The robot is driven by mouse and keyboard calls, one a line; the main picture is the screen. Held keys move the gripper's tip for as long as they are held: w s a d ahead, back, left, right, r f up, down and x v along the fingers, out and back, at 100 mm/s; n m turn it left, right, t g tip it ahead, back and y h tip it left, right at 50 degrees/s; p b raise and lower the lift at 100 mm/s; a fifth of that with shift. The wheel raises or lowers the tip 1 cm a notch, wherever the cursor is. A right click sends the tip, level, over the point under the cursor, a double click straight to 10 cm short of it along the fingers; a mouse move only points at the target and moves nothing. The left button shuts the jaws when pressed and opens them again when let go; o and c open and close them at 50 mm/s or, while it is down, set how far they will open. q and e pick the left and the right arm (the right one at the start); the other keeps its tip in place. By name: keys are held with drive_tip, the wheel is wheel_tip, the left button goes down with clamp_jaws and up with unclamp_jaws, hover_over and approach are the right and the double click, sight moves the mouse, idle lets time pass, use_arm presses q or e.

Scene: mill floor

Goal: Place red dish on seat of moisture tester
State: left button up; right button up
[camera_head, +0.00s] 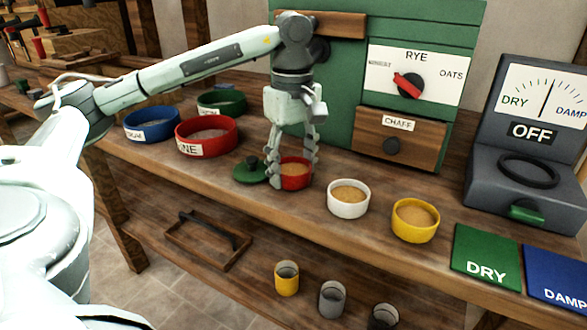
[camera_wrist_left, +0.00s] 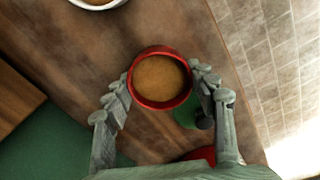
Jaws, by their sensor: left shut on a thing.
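The red dish (camera_head: 296,174) holds tan grain and is on the wooden bench in the head view. It also shows between the fingers in the left wrist view (camera_wrist_left: 161,79). My left gripper (camera_head: 293,175) comes down from above and is shut on the dish, one finger on each side. I cannot tell whether the dish still touches the bench. The moisture tester (camera_head: 519,160) stands at the far right, its sign reading OFF. Its seat, a dark ring (camera_head: 528,170), is empty. My right gripper is not in view.
A white dish (camera_head: 348,198) and a yellow dish (camera_head: 415,219) of grain stand between the red dish and the tester. A green lid (camera_head: 250,171) lies close left of my gripper. DRY (camera_head: 486,256) and DAMP (camera_head: 556,279) mats lie at right. A green machine (camera_head: 420,60) stands behind.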

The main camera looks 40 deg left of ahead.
use_arm(q)
drive_tip(key=shift+f, duration=0.2)
drive_tip(key=o, duration=1.2)
drive_tip(key=shift+r, duration=0.1)
